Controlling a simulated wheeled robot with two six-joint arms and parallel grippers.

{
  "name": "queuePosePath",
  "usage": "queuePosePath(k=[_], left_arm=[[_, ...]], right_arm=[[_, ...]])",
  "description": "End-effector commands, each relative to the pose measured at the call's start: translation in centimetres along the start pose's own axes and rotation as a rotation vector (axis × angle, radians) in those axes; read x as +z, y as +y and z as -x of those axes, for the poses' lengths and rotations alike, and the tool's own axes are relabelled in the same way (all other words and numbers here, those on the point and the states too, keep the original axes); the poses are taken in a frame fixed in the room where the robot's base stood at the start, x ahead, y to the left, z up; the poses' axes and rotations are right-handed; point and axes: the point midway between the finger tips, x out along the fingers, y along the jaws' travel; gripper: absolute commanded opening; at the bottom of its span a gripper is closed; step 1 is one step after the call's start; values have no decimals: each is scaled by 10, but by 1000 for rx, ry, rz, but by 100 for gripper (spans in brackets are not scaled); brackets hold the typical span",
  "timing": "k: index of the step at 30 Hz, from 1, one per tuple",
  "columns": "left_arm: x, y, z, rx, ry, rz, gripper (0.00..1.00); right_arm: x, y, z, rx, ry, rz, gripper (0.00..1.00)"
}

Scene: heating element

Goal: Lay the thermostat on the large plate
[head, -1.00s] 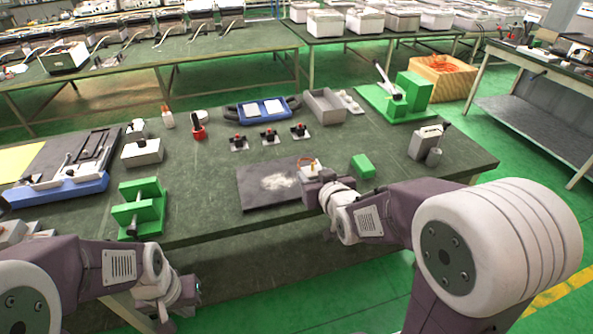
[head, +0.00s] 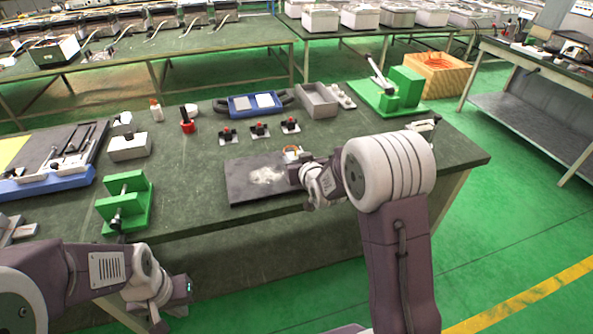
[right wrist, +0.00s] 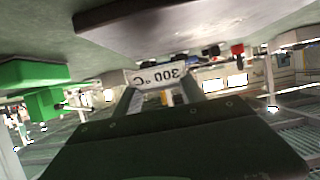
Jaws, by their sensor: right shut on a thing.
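The large plate (head: 238,186) is a dark flat slab with a pale grey patch, lying near the table's front edge. In the right wrist view it is the dark slab (right wrist: 150,18) along the top. My right gripper (head: 294,173) is at the plate's right end. In the right wrist view its fingers (right wrist: 162,92) are shut on the thermostat (right wrist: 160,77), a white piece marked 300 °C, upside down in that picture. In the head view the thermostat is mostly hidden by the gripper. Whether it touches the plate I cannot tell. My left gripper (head: 184,291) hangs low before the table; its jaws are unclear.
A green clamp fixture (head: 125,202) stands left of the plate. Several small parts stand behind it, including red-topped black switches (head: 260,130). A blue tray (head: 255,106), grey bin (head: 317,100) and green press (head: 400,90) line the back.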

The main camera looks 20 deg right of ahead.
Motion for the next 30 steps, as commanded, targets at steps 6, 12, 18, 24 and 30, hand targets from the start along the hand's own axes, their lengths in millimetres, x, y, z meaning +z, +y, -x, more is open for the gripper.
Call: queuePosePath(k=[6,12,18,24,30], left_arm=[[1,0,-7,0,0,0,0],[1,0,-7,0,0,0,0],[1,0,-11,0,0,0,0],[1,0,-11,0,0,0,0],[1,0,-11,0,0,0,0]], right_arm=[[33,0,-13,0,-2,0,0],[36,0,-14,0,1,0,0],[40,0,-16,0,1,0,0],[40,0,-16,0,0,0,69],[40,0,-16,0,0,0,69]])
